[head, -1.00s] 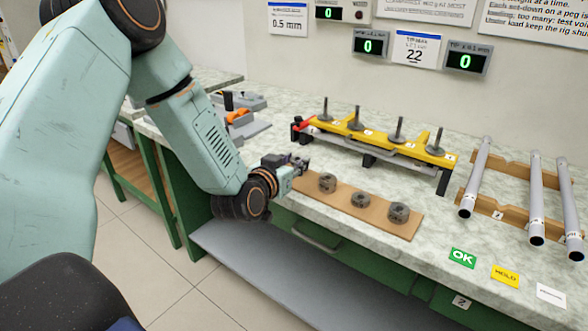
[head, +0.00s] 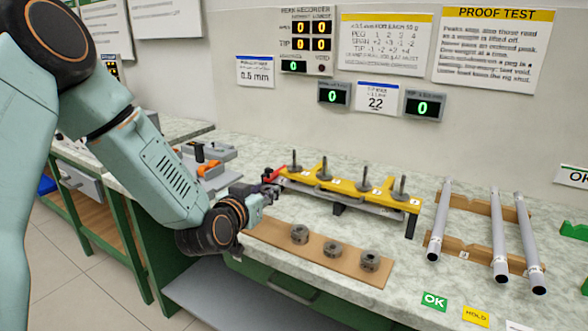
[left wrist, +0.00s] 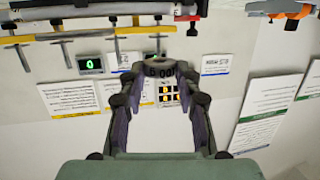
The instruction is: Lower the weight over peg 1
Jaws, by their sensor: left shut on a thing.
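My left gripper (head: 272,192) is at the left end of the yellow peg rig (head: 345,184). In the left wrist view, its fingers (left wrist: 160,82) are shut on a grey slotted weight (left wrist: 160,69). The weight is hard to make out in the head view. Several upright pegs stand along the rig; the leftmost peg (head: 295,162) is nearest my gripper. The peg numbers are too small to read. In the upside-down wrist view, a peg (left wrist: 157,42) lines up with the weight, though the gap cannot be judged. My right gripper is out of view.
Three weights, including the nearest one (head: 299,234), sit on a brown board (head: 270,236) in front of the rig. Silver tubes (head: 438,222) lie on a wooden rack at right. A red part (head: 275,174) is at the rig's left end. Wall displays (head: 334,94) read 0.

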